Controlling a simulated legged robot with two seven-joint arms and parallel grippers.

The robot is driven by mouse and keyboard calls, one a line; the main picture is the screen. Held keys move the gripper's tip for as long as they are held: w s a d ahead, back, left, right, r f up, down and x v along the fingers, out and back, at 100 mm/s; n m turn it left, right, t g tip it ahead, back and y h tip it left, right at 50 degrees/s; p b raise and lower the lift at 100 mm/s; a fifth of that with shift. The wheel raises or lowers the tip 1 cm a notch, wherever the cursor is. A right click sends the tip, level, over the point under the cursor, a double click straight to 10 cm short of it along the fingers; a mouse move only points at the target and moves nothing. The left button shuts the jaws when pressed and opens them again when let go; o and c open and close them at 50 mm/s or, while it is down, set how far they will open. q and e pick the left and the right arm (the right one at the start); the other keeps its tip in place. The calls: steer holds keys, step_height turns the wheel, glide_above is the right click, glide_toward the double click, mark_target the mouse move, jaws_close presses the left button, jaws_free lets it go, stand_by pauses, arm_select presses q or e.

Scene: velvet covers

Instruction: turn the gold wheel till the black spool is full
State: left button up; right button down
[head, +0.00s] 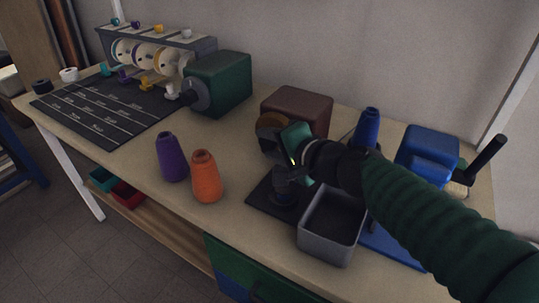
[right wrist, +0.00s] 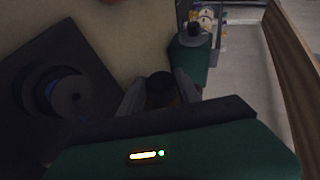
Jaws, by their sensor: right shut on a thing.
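The gold wheel (head: 271,127) stands at the front of a brown machine box (head: 301,104), partly hidden by my right gripper (head: 276,155). In the right wrist view, my right gripper (right wrist: 160,92) has its fingers on either side of a dark round knob (right wrist: 160,80), and is shut on it. The knob appears to be the wheel's handle. The black spool (right wrist: 68,94) stands upright on a dark plate, left of the gripper, with blue around it. In the head view the spool is largely hidden; how full it is I cannot tell. My left gripper is not in view.
A grey open tray (head: 327,251) stands at the front right. Purple (head: 171,158) and orange (head: 206,178) cones stand to the left. A blue cone (head: 367,128), a blue machine (head: 428,146) and a green machine (head: 220,82) stand behind or aside. A dark mat (head: 105,110) lies far left.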

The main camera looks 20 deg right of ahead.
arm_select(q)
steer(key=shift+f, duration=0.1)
arm_select(e)
steer(key=shift+f, duration=0.1)
steer(key=c, duration=0.9)
jaws_free()
steer(key=shift+d, duration=0.15)
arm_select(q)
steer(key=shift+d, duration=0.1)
arm_select(e)
steer(key=shift+o, duration=0.2)
